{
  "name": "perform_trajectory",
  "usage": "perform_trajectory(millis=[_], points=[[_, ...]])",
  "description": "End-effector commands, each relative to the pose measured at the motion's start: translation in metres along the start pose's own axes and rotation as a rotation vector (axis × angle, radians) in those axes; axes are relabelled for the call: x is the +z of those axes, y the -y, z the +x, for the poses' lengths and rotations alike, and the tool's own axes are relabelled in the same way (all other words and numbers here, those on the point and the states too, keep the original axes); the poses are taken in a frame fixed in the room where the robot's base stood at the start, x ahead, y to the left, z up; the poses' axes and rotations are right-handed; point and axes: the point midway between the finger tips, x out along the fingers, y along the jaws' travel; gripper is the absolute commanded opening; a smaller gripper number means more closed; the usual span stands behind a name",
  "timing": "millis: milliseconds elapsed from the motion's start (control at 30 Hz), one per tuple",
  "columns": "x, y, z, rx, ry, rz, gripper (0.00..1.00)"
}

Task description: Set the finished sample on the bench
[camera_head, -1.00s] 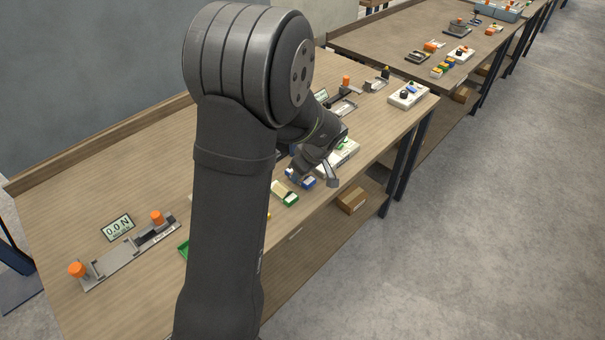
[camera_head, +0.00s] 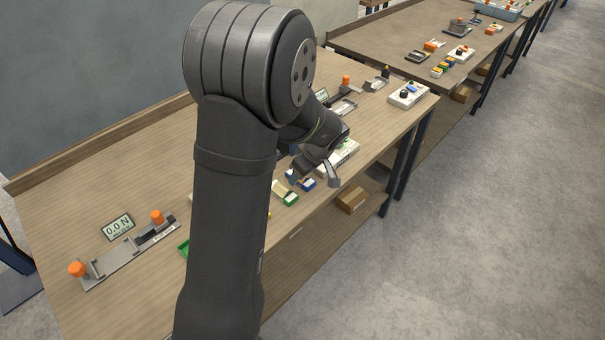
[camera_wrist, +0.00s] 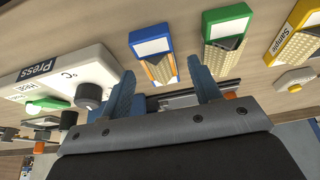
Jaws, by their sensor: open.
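Three flat samples lie on the bench (camera_head: 85,185): a blue-ended one (camera_wrist: 152,48), a green-ended one (camera_wrist: 228,30) and a yellow-ended one (camera_wrist: 296,38) marked "Sample". Each has a white label area and a tan patterned part. My gripper (camera_wrist: 162,68) is open and empty. In the wrist view the blue sample shows between and just beyond its fingertips, with no contact visible. In the head view my gripper (camera_head: 313,179) is close over the blue sample (camera_head: 308,184), and the green sample (camera_head: 287,197) lies to its left. Which sample is the finished one cannot be told.
A white box marked "Press" (camera_wrist: 60,78) with a dark knob and green button stands left of the fingers in the wrist view. A metal fixture with orange knobs (camera_head: 130,250) and a 0.0 N display (camera_head: 118,227) are at the left. The bench's front edge is close by.

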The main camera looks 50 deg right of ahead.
Motion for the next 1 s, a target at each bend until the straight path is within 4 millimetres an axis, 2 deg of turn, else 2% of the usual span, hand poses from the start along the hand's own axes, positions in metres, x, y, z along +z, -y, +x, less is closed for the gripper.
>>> perform_trajectory(millis=[300, 500, 700, 1000], points=[[0.0, -0.001, -0.068, 0.005, -0.003, 0.001, 0.57], [0.0, -0.001, -0.099, 0.003, -0.002, 0.0, 0.57], [0.0, 0.0, -0.11, 0.001, -0.001, 0.001, 0.57], [0.0, 0.0, -0.11, 0.0, -0.001, 0.0, 0.57]])
